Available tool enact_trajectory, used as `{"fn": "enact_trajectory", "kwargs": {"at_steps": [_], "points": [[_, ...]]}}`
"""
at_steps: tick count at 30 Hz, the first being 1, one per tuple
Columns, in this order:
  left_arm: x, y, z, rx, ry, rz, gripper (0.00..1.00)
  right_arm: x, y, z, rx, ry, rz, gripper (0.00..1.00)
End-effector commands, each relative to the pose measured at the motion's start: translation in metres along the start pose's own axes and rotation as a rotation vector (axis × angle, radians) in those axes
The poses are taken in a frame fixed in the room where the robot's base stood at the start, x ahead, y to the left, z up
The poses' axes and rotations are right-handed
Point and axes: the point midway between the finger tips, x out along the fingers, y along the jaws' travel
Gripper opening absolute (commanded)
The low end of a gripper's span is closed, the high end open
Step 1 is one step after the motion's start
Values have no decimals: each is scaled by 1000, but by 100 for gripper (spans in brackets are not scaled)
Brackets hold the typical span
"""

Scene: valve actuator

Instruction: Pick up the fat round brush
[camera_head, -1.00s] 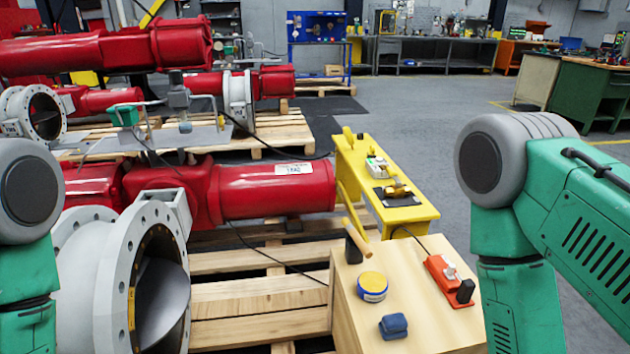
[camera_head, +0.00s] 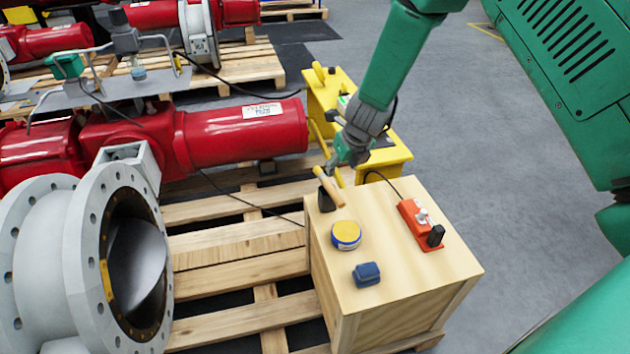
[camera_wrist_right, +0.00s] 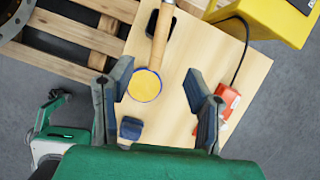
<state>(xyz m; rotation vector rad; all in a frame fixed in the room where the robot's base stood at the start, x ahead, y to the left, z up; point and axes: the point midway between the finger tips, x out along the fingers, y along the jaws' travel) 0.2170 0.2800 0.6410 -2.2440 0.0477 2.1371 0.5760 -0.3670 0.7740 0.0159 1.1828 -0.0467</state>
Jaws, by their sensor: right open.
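A wooden handle (camera_head: 329,187), seemingly the fat round brush, slants over the back left corner of the light wooden box (camera_head: 390,290). A black part (camera_head: 326,201) shows beside it; I cannot tell whether they are joined. The handle (camera_wrist_right: 161,40) and the black part (camera_wrist_right: 152,22) also show in the right wrist view. My right gripper (camera_head: 338,168) is above and close behind the handle. My left gripper is out of view.
On the box are a round yellow-and-blue tin (camera_head: 346,236), a blue block (camera_head: 366,274) and an orange device (camera_head: 421,224) with a cable. A yellow stand (camera_head: 395,156) is behind. A red actuator (camera_head: 245,132) and grey valve flange (camera_head: 85,260) lie left on pallets.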

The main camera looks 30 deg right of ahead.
Motion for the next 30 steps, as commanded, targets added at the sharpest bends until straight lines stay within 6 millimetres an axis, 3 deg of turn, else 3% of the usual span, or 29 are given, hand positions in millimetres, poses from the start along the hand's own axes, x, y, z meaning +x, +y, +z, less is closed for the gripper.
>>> {"fn": "enact_trajectory", "kwargs": {"at_steps": [2,12,20,30], "points": [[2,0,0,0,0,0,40,5,-1,3,30,-4,4,45],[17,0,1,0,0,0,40,71,-2,1,28,-1,4,45],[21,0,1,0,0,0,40,90,-2,1,28,-3,5,45],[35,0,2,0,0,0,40,135,-4,-3,26,-3,4,45]]}}
